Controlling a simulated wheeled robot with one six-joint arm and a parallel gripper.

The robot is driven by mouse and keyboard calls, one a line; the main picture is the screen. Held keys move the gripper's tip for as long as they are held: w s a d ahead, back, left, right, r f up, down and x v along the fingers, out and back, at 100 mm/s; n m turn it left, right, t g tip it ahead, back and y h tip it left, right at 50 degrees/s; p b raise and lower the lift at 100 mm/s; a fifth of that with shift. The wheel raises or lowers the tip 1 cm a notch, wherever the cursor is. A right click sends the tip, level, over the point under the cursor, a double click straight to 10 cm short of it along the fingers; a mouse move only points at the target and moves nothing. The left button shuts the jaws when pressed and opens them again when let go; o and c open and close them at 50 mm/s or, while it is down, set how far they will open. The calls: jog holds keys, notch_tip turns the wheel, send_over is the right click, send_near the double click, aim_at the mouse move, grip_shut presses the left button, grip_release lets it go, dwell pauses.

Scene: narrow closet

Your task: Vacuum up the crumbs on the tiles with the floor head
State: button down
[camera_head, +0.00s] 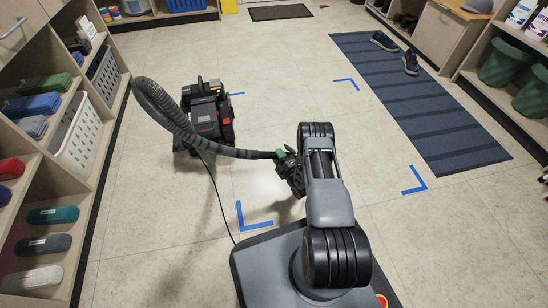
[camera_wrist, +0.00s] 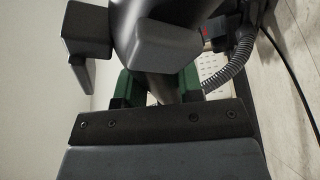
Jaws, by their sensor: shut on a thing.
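The vacuum cleaner (camera_head: 205,118) is a dark canister with red and green parts, standing on the tiles left of my arm. Its grey ribbed hose (camera_head: 165,110) arches up and then runs right to my gripper (camera_head: 288,168). My gripper is shut on the dark hose handle, which shows as a thick tube between the jaws in the wrist view (camera_wrist: 157,85). The hose also shows at the right of the wrist view (camera_wrist: 238,60). The floor head cannot be made out; my arm may hide it. No crumbs can be made out on the pale tiles (camera_head: 300,85).
Blue tape corners (camera_head: 414,182) mark a patch of floor around my arm. A dark striped runner (camera_head: 420,105) with shoes (camera_head: 384,41) lies at the right. Shelves with baskets (camera_head: 78,135) line the left. A thin cord (camera_head: 217,190) trails from the vacuum towards my base.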

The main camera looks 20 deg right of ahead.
aim_at(294, 155)
jog(key=shift+s+d+b, duration=0.15)
jog(key=shift+s+d, duration=0.05)
jog(key=shift+d, duration=1.45)
jog(key=shift+s+d+b, duration=0.15)
jog(key=shift+s+d, duration=0.05)
jog(key=shift+d, duration=1.4)
jog(key=shift+d+r, duration=0.15)
jog(key=shift+r, duration=0.15)
jog(key=shift+r+p, duration=2.55)
jog(key=shift+r, duration=0.8)
